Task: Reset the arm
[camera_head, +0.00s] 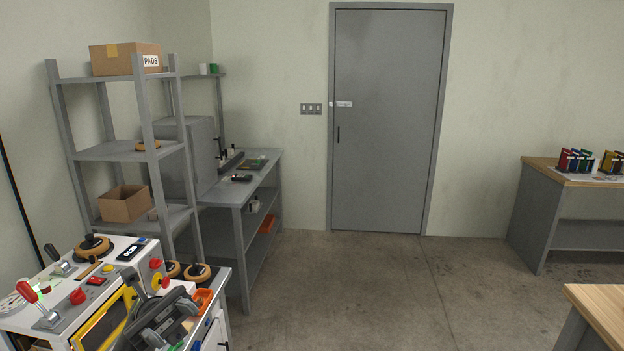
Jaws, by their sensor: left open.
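My left gripper (158,318) is at the lower left, dark grey, over the front of a white machine (20,322). It is open, and I see nothing held between its fingers. Part of the machine's front behind it is hidden. The machine's top carries a lever with a red handle (28,293), tilted to the left, and a second grey lever (55,257). A red knob (77,296) and a dark display (131,251) are also on top. A yellow-framed window (97,328) is on the front. My right gripper is out of view.
An orange bin (203,298) is close to the right of my left gripper. Grey shelves (130,151) with boxes and a grey bench (250,187) stand behind. A closed grey door (388,120) is at the back. The middle floor is clear. Wooden-topped tables are at right.

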